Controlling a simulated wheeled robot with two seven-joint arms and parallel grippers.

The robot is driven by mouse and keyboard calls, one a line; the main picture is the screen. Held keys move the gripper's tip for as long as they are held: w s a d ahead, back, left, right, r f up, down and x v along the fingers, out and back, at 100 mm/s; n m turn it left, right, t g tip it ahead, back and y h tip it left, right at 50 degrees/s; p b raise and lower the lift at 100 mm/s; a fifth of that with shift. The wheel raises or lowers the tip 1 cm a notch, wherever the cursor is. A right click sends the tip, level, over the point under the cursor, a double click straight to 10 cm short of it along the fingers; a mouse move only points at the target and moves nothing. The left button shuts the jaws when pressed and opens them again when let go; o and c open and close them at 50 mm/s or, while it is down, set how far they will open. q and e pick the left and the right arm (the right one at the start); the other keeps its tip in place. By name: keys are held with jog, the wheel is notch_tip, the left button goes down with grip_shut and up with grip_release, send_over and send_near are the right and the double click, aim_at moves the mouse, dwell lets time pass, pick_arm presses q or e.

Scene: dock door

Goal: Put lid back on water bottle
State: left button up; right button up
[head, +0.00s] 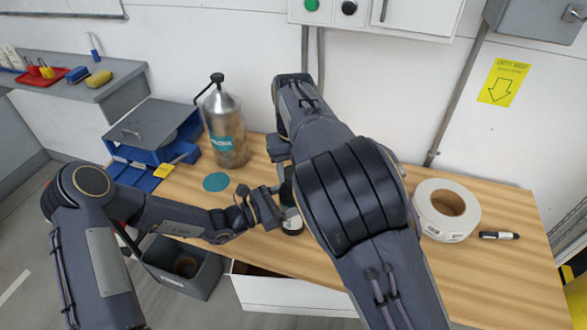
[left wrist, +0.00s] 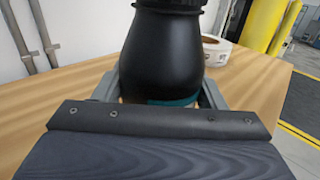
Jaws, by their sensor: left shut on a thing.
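The black water bottle (left wrist: 178,55) with a teal band low on its body stands between the fingers of my left gripper (left wrist: 160,92). Its top is cut off by the left wrist view's upper edge. In the head view the bottle (head: 288,194) shows only in part beside my right arm. My left gripper (head: 276,207) reaches it from the left and is shut on it. My right gripper (head: 281,160) hangs close above the bottle, mostly hidden by its own arm, so its jaws cannot be made out. I cannot make out the lid.
A metal pump can (head: 226,130) stands at the back left, near a flat teal disc (head: 216,181) and blue trays (head: 150,165). A tape roll (head: 446,211) and a marker (head: 499,235) lie at the right. An open drawer (head: 290,293) juts from the bench front.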

jog(key=o, duration=1)
jog(key=shift+c, duration=0.2)
jog(key=shift+r, duration=0.1)
jog(key=shift+r, duration=2.25)
jog(key=shift+n, duration=0.3)
jog(key=shift+c, duration=0.5)
